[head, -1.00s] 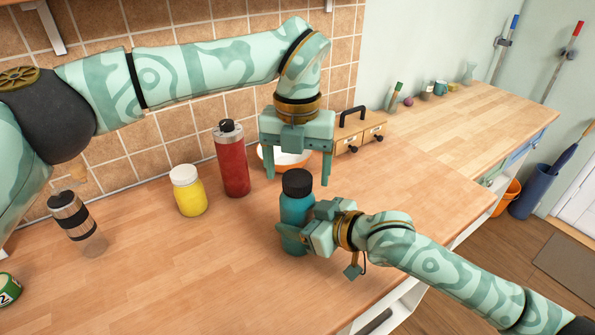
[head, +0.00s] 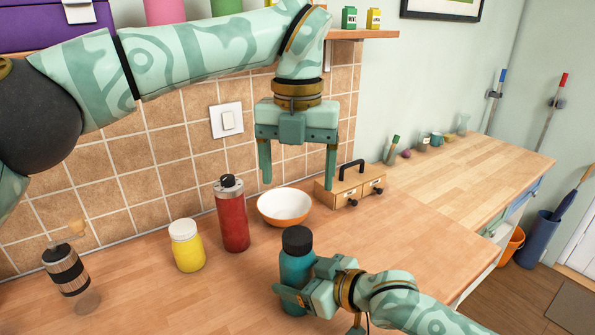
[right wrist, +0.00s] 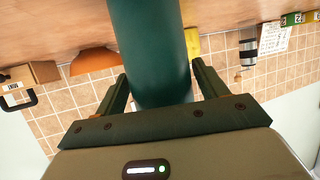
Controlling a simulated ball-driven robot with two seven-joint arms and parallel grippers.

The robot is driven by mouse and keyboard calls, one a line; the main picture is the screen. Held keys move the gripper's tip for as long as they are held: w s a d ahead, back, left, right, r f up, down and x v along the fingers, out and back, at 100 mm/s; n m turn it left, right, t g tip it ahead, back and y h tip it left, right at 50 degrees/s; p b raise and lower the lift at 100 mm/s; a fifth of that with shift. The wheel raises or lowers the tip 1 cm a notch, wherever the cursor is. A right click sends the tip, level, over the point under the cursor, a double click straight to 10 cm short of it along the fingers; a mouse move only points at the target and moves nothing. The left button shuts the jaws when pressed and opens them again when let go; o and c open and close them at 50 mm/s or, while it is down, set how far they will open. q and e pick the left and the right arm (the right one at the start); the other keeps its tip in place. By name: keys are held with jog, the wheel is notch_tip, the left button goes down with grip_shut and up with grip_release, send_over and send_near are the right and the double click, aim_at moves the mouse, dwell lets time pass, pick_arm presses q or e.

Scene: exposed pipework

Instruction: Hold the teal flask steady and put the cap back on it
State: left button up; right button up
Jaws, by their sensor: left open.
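The teal flask (head: 296,270) stands upright on the wooden counter. The black cap (head: 297,240) sits on top of it; I cannot tell how tight it is. My right gripper (head: 290,294) has its fingers on either side of the flask's body, and in the right wrist view the fingertips meet both sides of the flask (right wrist: 150,60). My left gripper (head: 299,180) points down, open and empty, well above the cap and clear of it.
A red bottle (head: 233,222), a yellow jar (head: 187,252) and an orange bowl with white inside (head: 285,207) stand behind and left of the flask. A small wooden drawer box (head: 350,187) is at the wall. The counter to the right (head: 430,225) is clear.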

jog(key=shift+o, duration=0.7)
jog(key=shift+s+d+r, duration=0.15)
jog(key=shift+s+d, duration=0.05)
jog(key=shift+d, duration=0.05)
jog(key=p+v, duration=0.4)
jog(key=v, duration=1.1)
jog(key=shift+s+d, duration=0.15)
jog(key=shift+d, duration=0.15)
